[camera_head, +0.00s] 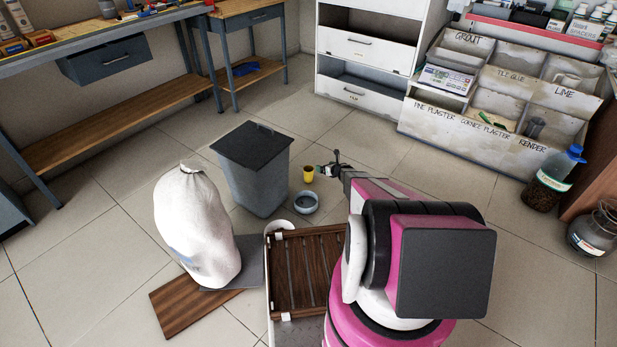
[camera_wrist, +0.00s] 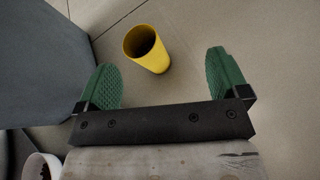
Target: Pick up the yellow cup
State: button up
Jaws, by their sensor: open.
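The yellow cup (camera_head: 308,173) stands on the tiled floor, just right of the grey bin in the head view. In the wrist view the yellow cup (camera_wrist: 147,50) shows its dark open mouth, ahead of and between the green finger pads. My gripper (camera_head: 334,168) is just right of the cup in the head view. In the wrist view my gripper (camera_wrist: 165,78) is open and empty, with its two pads wide apart. The cup is beyond the fingertips, nearer the left pad than the right, and nothing is between the pads.
A grey-blue bowl (camera_head: 306,203) sits in front of the cup. A white sack (camera_head: 195,225) stands further left. Floor behind the cup is clear.

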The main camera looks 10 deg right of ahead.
aim_at(312, 176)
jog(key=f+n+y, duration=0.1)
jog(key=f, duration=0.1)
jog(key=f+n+g+y, duration=0.1)
jog(key=f+n, duration=0.1)
jog(key=f, duration=0.1)
jog(key=a+f+n+g, duration=0.1)
jog(key=f+n, duration=0.1)
jog(key=shift+s+f+y, duration=0.2)
jog(key=shift+s+y, duration=0.15)
jog(key=shift+y, duration=0.05)
jog(key=shift+a+f, duration=0.15)
jog(key=shift+f, duration=0.05)
jog(key=x, duration=1)
jog(key=shift+a+r, duration=0.1)
jog(key=shift+a, duration=0.2)
jog(key=c, duration=1)
jog(key=shift+r, duration=0.1)
